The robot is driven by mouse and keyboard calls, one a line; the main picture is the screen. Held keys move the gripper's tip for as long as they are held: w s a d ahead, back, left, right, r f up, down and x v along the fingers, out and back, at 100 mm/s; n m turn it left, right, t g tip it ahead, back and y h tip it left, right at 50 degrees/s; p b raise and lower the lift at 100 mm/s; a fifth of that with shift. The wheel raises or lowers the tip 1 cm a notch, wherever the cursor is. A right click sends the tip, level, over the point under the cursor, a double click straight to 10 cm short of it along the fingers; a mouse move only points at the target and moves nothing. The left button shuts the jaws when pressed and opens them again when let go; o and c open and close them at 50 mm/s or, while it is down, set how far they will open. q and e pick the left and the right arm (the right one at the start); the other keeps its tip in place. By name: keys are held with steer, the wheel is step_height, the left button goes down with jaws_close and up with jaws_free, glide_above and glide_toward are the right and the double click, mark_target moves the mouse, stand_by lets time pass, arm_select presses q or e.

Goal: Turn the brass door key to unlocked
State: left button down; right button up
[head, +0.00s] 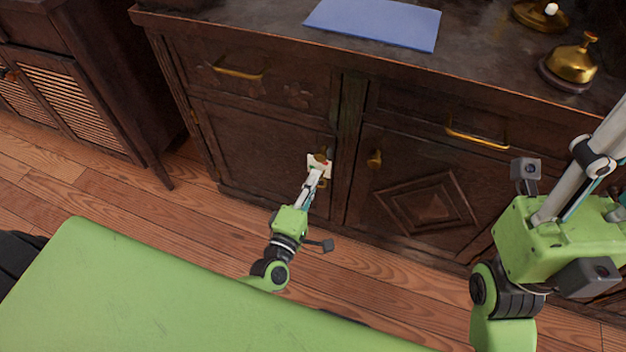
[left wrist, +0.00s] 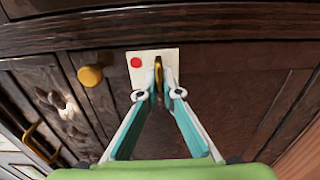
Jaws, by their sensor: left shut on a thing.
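The brass key (left wrist: 158,72) stands in front of a white plate (left wrist: 142,60) on the dark cabinet door. In the left wrist view it looks narrow and upright. A red dot (left wrist: 136,62) on the plate is left of the key. In the head view the plate (head: 313,161) is partly covered by my left gripper (head: 319,171), and the key is hard to make out. My left gripper (left wrist: 159,93) is shut on the key in the left wrist view. My right gripper reaches up at the right of the head view; its fingertips are out of frame.
A round brass knob (head: 375,158) is on the door beside the plate. Drawers above have brass handles (head: 476,134). A blue mat (head: 374,22) and brass bell (head: 572,63) are on the cabinet top. The wooden floor (head: 130,205) at left is clear.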

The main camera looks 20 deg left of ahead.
arm_select(q)
steer(key=c, duration=2.2)
jaws_free()
steer(key=shift+s, duration=0.1)
steer(key=s, duration=1.1)
steer(key=shift+s+a, duration=0.2)
steer(key=shift+s, duration=0.2)
